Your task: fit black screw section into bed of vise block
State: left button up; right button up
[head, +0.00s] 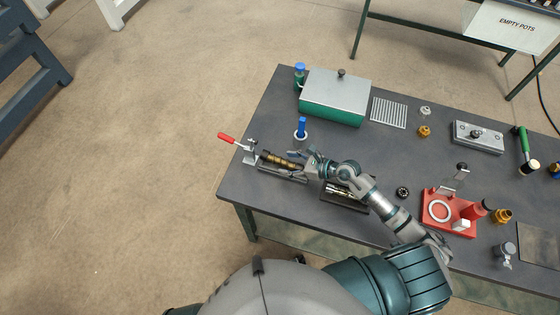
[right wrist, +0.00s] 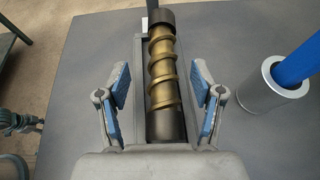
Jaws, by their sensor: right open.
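The screw section shows gold flights between black ends in the right wrist view (right wrist: 163,72); it lies lengthwise along the grey vise block (right wrist: 141,95). In the head view the screw (head: 281,160) and vise block (head: 283,173) are near the table's left edge, with a red-handled clamp (head: 228,138) at the block's left end. I cannot tell whether the screw is fully down in the bed. My right gripper (head: 303,162) is open over the screw's right end. Its blue-padded fingers (right wrist: 162,98) stand on either side of the screw, apart from it.
A blue-handled tool in a grey cup (head: 301,129) stands close behind the block. A dark tray with metal parts (head: 343,196) lies to the right. A silver-and-green box (head: 335,96) is at the back. A red fixture (head: 449,211) stands farther right.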

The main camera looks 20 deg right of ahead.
jog(key=shift+w+f, duration=0.55)
jog(key=shift+w, duration=0.15)
jog(key=shift+a, duration=0.3)
jog(key=shift+c, duration=0.3)
jog(key=shift+a+r, duration=0.1)
jog(key=shift+a, duration=0.5)
grip_shut()
jog(key=shift+d, duration=0.5)
jog(key=shift+d+r, duration=0.2)
jog(key=shift+r, duration=0.3)
notch_tip(320, 180, up, 16)
jog(key=f+p, duration=0.1)
jog(key=p, duration=0.4)
send_over(286, 162)
jog(key=shift+n+g, duration=0.4)
notch_tip(286, 162, down, 8)
jog(key=shift+f, duration=0.15)
pick_arm(q)
jog(key=r, duration=0.5)
jog(key=shift+w, duration=0.35)
pick_arm(e)
jog(key=shift+f, duration=0.1)
